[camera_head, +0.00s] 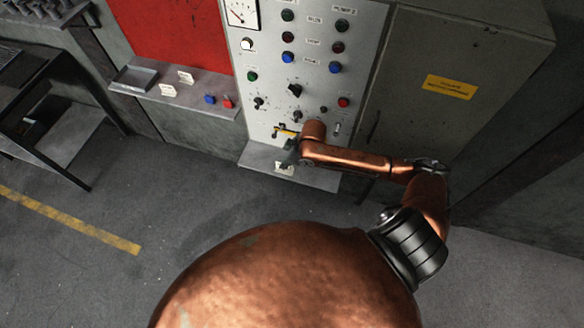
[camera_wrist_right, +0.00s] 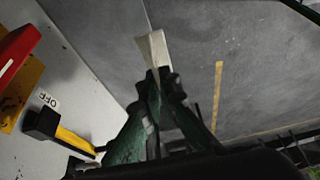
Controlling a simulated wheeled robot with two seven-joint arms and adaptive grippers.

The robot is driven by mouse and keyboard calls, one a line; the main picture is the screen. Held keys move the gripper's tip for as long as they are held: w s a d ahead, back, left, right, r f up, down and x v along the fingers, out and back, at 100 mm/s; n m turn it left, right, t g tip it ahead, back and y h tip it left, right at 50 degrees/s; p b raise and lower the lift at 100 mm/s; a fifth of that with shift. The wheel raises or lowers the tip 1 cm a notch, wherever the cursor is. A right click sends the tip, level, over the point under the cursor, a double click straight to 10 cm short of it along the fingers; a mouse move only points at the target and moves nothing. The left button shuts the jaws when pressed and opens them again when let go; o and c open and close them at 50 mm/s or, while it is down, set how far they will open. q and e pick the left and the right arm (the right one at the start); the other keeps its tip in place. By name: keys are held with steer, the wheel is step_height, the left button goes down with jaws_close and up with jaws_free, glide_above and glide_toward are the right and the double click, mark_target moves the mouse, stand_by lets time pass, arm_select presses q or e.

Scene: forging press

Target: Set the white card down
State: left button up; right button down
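The white card (camera_wrist_right: 155,48) is held upright between the fingertips of my right gripper (camera_wrist_right: 160,80) in the right wrist view. The fingers are closed together at its lower end, and its upper part sticks out beyond them. In the head view, my right gripper (camera_head: 288,157) is in front of the control panel's lower part. The card (camera_head: 285,168) shows just below it, over the small grey ledge (camera_head: 318,177) at the panel's foot. I cannot tell whether the card touches the ledge. My left gripper is not in view.
A yellow lever (camera_wrist_right: 76,141) with a black end, an OFF label (camera_wrist_right: 48,100) and a red switch part (camera_wrist_right: 15,52) are close beside my right gripper. Panel knobs and buttons are above. A left shelf (camera_head: 150,93) bears white cards and blue and red pieces.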

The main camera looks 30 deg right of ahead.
mark_target(292, 169)
steer(key=d+f, duration=0.2)
steer(key=f, duration=0.1)
steer(key=shift+d, duration=0.2)
steer(key=shift+d+f, duration=0.15)
steer(key=shift+f, duration=0.05)
steer(key=shift+d+f+p, duration=0.15)
steer(key=shift+f+p, duration=0.1)
steer(key=shift+f, duration=0.7)
steer(key=shift+d+f+p, duration=0.15)
steer(key=shift+f+p, duration=0.05)
steer(key=shift+f, duration=0.75)
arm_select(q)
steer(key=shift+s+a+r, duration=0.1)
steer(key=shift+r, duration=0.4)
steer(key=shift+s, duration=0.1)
arm_select(e)
steer(key=shift+f, duration=0.1)
steer(key=c, duration=2.2)
jaws_free()
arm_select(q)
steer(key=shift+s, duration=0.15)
arm_select(e)
steer(key=shift+o, duration=0.2)
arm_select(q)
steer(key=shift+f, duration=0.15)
arm_select(e)
steer(key=v, duration=1.2)
